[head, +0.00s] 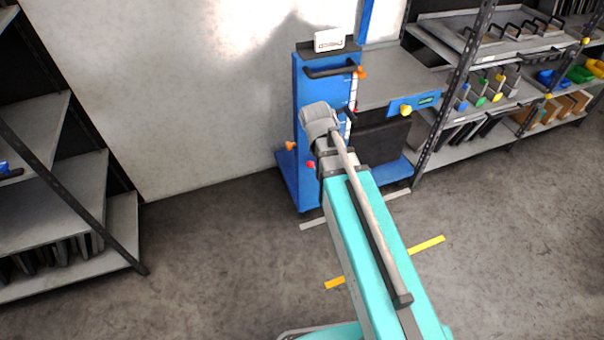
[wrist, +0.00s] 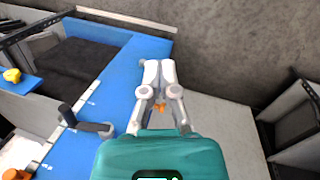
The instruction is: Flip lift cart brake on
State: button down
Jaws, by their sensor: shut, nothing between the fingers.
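The lift cart (head: 306,100) is blue, with an upright column and a grey platform, and stands against the pale wall. Orange knobs show at its upper right (head: 361,72) and left side (head: 290,146), with a red knob (head: 310,164) low on the column. I cannot tell which control is the brake. In the wrist view, my gripper (wrist: 158,66) is shut and empty, over the blue edge of the cart. A small orange part (wrist: 160,107) shows between its finger links, partly hidden. A black lever (wrist: 88,122) lies left of the gripper. My arm hides the fingers in the head view.
A yellow knob (head: 406,110) sits on the cart's blue front panel. Shelving with tools and bins (head: 490,90) stands right of the cart, and another rack (head: 60,190) at left. Yellow tape (head: 427,245) marks the floor. Floor between cart and left rack is clear.

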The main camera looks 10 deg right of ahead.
jog(key=w+a+f+n+t+h+b, duration=0.1)
jog(key=w+a+f+n+b, duration=0.4)
jog(key=b, duration=0.5)
jog(key=w+a+f+n+t+h+b, duration=0.1)
jog(key=w+a+f+n+h+b, duration=0.3)
jog(key=w+f+n+b, duration=0.3)
jog(key=w+a+f+n+t+h+b, duration=0.2)
jog(key=w+a+f+n+b, duration=0.3)
jog(key=w+f+b, duration=0.4)
jog(key=shift+a+f+n+h+b, duration=0.4)
jog(key=shift+a+f+b, duration=0.3)
jog(key=shift+f+b, duration=2.05)
jog(key=shift+d+r+b, duration=0.1)
jog(key=shift+r+b, duration=0.25)
jog(key=shift+b, duration=0.15)
jog(key=b, duration=0.5)
send_near(315, 169)
jog(key=w+f, duration=0.1)
jog(key=shift+w+d+f, duration=0.1)
jog(key=shift+w+d, duration=0.05)
jog(key=shift+d, duration=0.25)
jog(key=shift+w+d+f, duration=0.1)
jog(key=shift+w+d, duration=0.05)
jog(key=shift+d, duration=0.25)
jog(key=shift+a+r+p, duration=0.15)
jog(key=shift+p, duration=0.4)
